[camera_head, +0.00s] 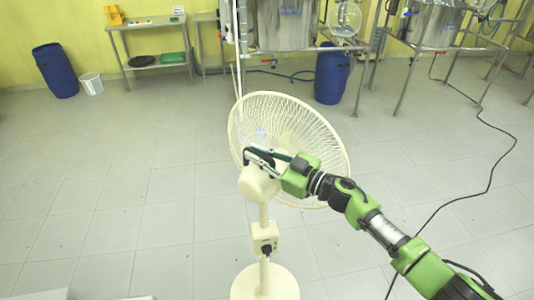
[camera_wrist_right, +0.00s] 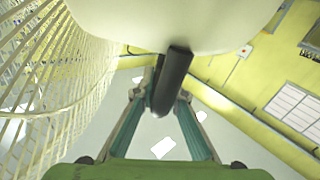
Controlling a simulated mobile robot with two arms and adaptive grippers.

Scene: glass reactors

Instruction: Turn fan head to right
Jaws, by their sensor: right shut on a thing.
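A cream pedestal fan stands in the middle of the head view, its round wire-cage head (camera_head: 300,122) facing away from me. Its motor housing (camera_head: 256,184) is on the near side, above the pole. My right gripper (camera_head: 260,157) reaches in from the right and is at the top of the housing. In the right wrist view, the gripper (camera_wrist_right: 163,98) is shut on a dark cylindrical handle (camera_wrist_right: 174,80) that sticks out of the pale housing (camera_wrist_right: 165,20). The cage fills the left of that view. My left gripper does not show.
The fan's pole carries a control box (camera_head: 265,238) above a round base (camera_head: 265,283). Blue barrels (camera_head: 55,70) and a metal table (camera_head: 150,48) stand along the back wall. Steel reactors (camera_head: 285,25) are behind the fan. Black cable (camera_head: 455,205) lies on the right. Floor around the fan is mostly clear.

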